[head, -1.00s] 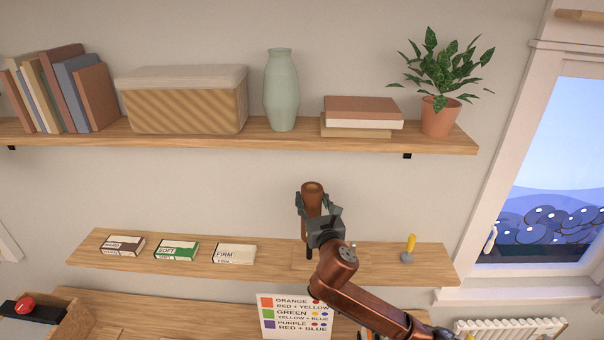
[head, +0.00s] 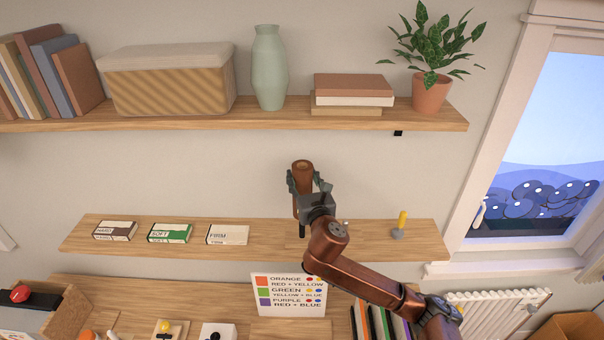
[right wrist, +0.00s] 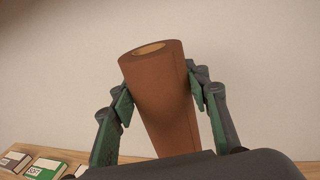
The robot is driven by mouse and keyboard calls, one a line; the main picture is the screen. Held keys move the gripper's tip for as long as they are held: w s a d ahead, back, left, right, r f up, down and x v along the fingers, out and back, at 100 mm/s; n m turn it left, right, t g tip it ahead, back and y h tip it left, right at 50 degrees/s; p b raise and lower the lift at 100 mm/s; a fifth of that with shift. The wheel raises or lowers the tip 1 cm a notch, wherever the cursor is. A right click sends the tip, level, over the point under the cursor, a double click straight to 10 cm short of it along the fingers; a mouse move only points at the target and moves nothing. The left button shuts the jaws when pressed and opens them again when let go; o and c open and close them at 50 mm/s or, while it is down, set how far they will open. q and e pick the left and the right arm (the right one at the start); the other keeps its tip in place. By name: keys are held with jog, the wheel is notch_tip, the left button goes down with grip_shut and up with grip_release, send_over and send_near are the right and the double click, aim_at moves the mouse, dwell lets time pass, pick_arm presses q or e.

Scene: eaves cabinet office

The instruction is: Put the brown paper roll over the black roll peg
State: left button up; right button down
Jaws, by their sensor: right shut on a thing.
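The brown paper roll (head: 303,168) is a hollow tube, held roughly upright above the lower wall shelf (head: 265,234). My right gripper (head: 305,184) is shut on it. In the right wrist view my gripper's fingers (right wrist: 163,97) press on both sides of the brown roll (right wrist: 160,85), with its open top end showing and its lower end hidden behind the gripper body. I cannot make out the black roll peg; my gripper and arm cover part of the shelf beneath the roll. My left gripper is not in view.
On the lower shelf are small labelled boxes, one marked SOFT (head: 169,233), and a yellow-handled item (head: 402,224) on the right. The upper shelf (head: 230,120) carries books, a basket, a vase and a plant. A colour chart (head: 289,294) stands on the desk below.

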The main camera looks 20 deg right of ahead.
jog(key=shift+w+f, duration=0.1)
jog(key=shift+f, duration=0.6)
jog(key=shift+f+b, duration=0.8)
jog(key=shift+f, duration=0.6)
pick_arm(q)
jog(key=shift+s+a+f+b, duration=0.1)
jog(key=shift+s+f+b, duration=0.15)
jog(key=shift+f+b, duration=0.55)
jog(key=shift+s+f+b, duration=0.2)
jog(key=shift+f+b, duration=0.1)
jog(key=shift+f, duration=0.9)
pick_arm(e)
jog(key=shift+f, duration=2.45)
jog(key=c, duration=1)
grip_release()
